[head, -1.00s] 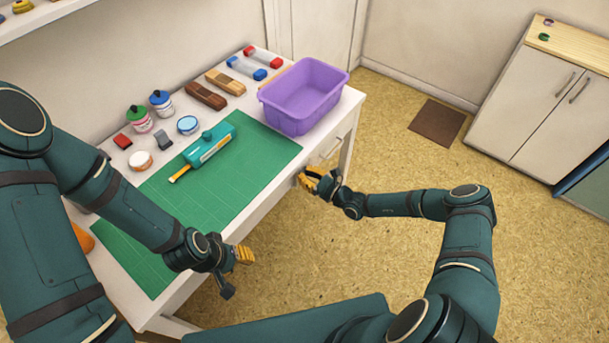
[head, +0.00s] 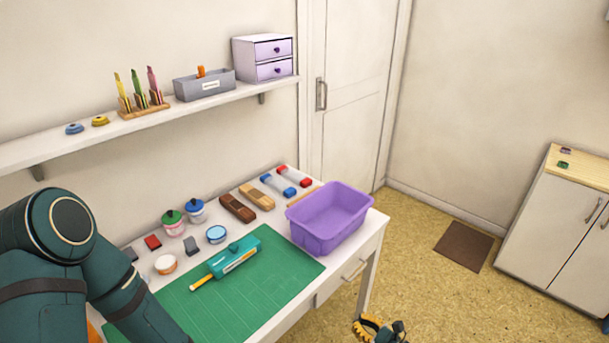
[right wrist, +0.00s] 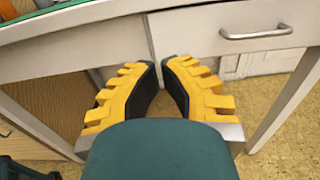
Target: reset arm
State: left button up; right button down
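My right gripper (head: 372,328) shows small at the bottom edge of the head view, beyond the desk's front side and over the floor. In the right wrist view its yellow ribbed fingers (right wrist: 160,63) lean together at the tips, with nothing seen between them. They lie in front of the desk's drawer front. My left arm (head: 100,265) comes in from the left over the desk's left end. Its forearm runs out of the bottom of the head view, and my left gripper is not in view.
On the desk stand a purple bin (head: 330,218), a green cutting mat (head: 250,305) with a teal tool (head: 240,252), and stamp supplies. A shelf (head: 60,138) hangs above. The desk's drawer handle (right wrist: 256,32) is near my right gripper. Open floor (head: 440,300) lies right of the desk.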

jog(key=s+a+n+g, duration=1.2)
jog(key=a+g, duration=0.1)
jog(key=s+d+r+n+t+h, duration=0.1)
jog(key=s+r+n+h, duration=0.5)
jog(key=n, duration=0.8)
notch_tip(320, 180, up, 2)
jog(key=shift+s+d+r+h, duration=0.2)
jog(key=shift+s+d+h, duration=0.1)
jog(key=shift+h, duration=0.7)
